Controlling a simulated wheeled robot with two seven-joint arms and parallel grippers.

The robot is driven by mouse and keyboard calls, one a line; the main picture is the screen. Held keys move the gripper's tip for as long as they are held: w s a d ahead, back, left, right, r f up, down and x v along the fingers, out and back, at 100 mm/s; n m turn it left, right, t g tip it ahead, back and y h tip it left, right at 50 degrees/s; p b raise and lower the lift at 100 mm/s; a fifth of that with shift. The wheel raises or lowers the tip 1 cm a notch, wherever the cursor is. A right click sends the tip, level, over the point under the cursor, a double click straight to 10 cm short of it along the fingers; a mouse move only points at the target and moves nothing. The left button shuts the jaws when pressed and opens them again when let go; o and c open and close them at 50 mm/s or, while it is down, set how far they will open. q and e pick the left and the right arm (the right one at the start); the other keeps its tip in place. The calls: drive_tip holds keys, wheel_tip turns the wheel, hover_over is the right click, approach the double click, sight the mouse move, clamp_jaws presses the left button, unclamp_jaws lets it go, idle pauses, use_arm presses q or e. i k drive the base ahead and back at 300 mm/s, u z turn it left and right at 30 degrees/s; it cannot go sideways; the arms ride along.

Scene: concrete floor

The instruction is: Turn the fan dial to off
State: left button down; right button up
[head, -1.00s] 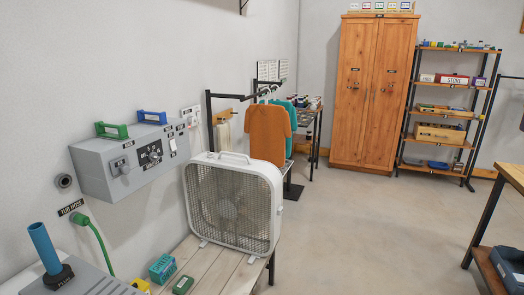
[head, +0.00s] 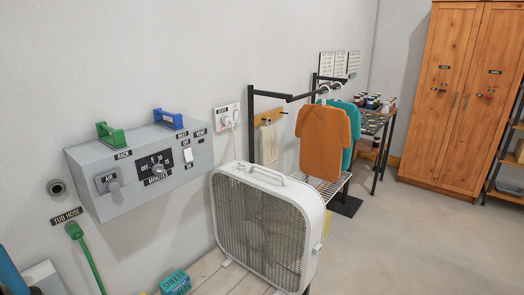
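A white box fan (head: 262,225) stands upright on a pale slatted bench, with a carry handle (head: 267,173) on its top edge. On the wall, a grey control box (head: 140,172) carries a round dial (head: 158,170) marked OFF, 5, 10, 15 and MINUTES. Neither of my grippers is in view.
The slatted bench (head: 208,272) holds a teal box (head: 175,283) beside the fan. A clothes rack with an orange shirt (head: 323,143) stands behind the fan. A green hose (head: 90,258) hangs at left. The concrete floor (head: 420,240) at right is clear.

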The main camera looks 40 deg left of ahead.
sight(241, 166)
drive_tip(key=i, duration=1.5)
drive_tip(key=u, duration=3.1)
